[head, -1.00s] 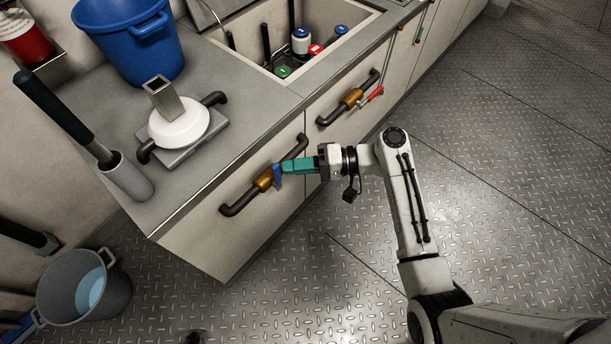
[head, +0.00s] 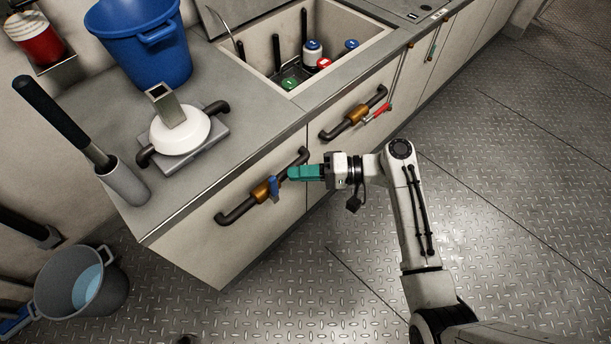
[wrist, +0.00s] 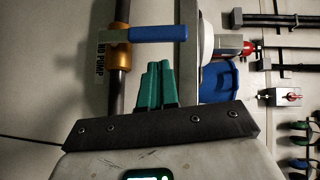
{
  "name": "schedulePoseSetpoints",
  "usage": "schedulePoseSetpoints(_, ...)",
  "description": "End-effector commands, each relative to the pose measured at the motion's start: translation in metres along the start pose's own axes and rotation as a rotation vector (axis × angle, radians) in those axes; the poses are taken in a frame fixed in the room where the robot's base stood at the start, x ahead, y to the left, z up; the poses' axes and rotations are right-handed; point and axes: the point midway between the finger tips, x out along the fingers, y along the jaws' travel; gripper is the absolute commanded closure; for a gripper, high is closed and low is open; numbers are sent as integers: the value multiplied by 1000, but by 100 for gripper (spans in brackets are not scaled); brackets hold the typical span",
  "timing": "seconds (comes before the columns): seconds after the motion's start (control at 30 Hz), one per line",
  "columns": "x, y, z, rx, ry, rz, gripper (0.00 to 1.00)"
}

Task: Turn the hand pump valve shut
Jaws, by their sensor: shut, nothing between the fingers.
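The hand pump valve is a brass body (head: 262,190) on a dark pipe on the nearer cabinet front, with a blue lever (head: 274,189). In the wrist view the brass body (wrist: 119,45) is at upper left, beside a partly hidden label ending in "PUMP". There the blue lever (wrist: 160,33) lies across the line of the pipe, pointing right. My gripper (head: 290,173) has teal fingers, shut and empty, just right of the lever in the head view. In the wrist view its fingertips (wrist: 157,64) show below the lever, with a gap in the picture.
A second brass valve (head: 357,114) with a red lever (head: 377,113) is on the farther cabinet front. A sink (head: 275,65) holds several capped items. A blue bucket (head: 140,50) stands on the counter, and a grey bucket (head: 60,290) on the floor. The floor at right is clear.

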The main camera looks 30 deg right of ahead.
Motion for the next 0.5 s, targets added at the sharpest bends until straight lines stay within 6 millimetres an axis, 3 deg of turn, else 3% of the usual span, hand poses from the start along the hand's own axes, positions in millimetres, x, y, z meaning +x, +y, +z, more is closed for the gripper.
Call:
schedulePoseSetpoints(0.03, 2, 0, -3, -1, 1, 0, 100)
schedulePoseSetpoints(0.5, -71, 6, -5, -1, 12, 2, 100)
